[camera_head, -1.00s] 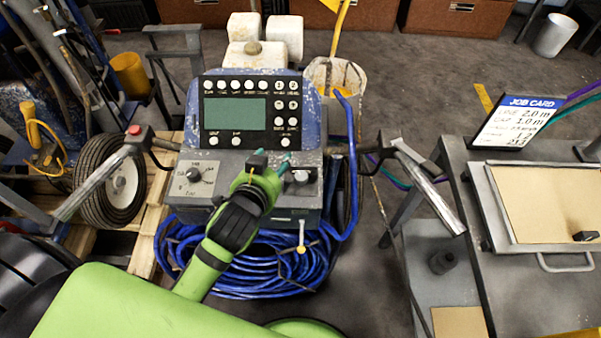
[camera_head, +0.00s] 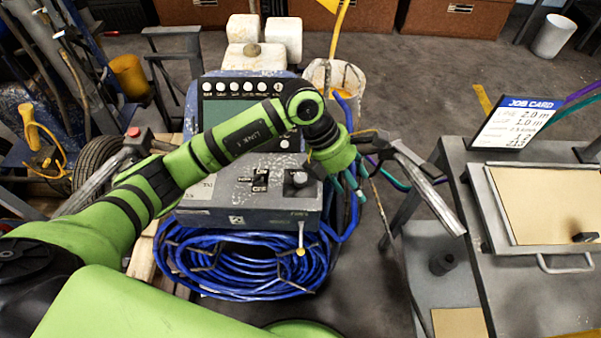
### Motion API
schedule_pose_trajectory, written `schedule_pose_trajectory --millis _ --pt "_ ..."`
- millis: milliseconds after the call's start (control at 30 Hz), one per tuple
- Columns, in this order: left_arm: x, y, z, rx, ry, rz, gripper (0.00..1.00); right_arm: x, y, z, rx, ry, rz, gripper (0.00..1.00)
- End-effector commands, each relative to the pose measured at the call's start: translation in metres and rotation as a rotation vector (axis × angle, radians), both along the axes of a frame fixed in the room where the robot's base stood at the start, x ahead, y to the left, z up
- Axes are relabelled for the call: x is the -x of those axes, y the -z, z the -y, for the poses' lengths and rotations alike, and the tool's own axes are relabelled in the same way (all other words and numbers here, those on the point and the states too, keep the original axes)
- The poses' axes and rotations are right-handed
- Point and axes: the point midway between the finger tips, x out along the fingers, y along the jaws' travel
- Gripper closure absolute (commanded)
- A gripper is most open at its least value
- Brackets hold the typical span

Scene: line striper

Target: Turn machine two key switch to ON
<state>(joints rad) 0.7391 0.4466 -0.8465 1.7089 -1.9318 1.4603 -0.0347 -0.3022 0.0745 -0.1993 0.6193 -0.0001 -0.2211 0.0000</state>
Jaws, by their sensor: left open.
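The line striper's console (camera_head: 215,218) stands in the middle, with a grey lower panel and a screen panel above it. A silver round switch or knob (camera_head: 298,182) sits at the right of the lower panel; I cannot tell if it is the key switch or how it is set. A small black labelled control (camera_head: 260,180) sits left of it. My left gripper (camera_head: 349,190) is open and empty, its teal fingers pointing down just right of the console. It appears apart from the controls. My left arm hides the panel's left dial and part of the screen. My right gripper is out of view.
The machine's right handlebar (camera_head: 425,185) is close to the right of my left gripper. A coiled blue hose (camera_head: 240,265) lies below the console. A grey table (camera_head: 520,285) with a job card (camera_head: 515,122) stands at right. Open floor shows behind.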

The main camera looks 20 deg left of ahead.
Motion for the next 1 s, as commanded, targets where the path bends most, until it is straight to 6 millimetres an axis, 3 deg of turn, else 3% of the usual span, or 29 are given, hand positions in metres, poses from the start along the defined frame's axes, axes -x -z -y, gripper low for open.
schedule_pose_trajectory --millis 33,100,200,300,733,1000 --pt "-0.012 0.005 -0.029 -0.138 0.000 0.015 0.44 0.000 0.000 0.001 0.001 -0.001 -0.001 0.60" --pt "-0.022 0.009 -0.065 -0.302 -0.008 0.021 0.44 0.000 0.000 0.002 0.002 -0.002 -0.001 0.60" --pt "-0.030 0.007 -0.102 -0.458 -0.026 0.018 0.44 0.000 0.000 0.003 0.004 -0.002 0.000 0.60" --pt "-0.033 0.007 -0.119 -0.534 -0.037 0.013 0.44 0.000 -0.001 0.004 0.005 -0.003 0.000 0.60" --pt "-0.032 0.063 -0.122 -0.548 -0.040 0.009 0.44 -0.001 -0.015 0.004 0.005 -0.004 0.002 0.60" --pt "-0.033 0.075 -0.122 -0.547 -0.039 0.012 0.44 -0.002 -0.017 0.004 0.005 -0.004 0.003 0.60"
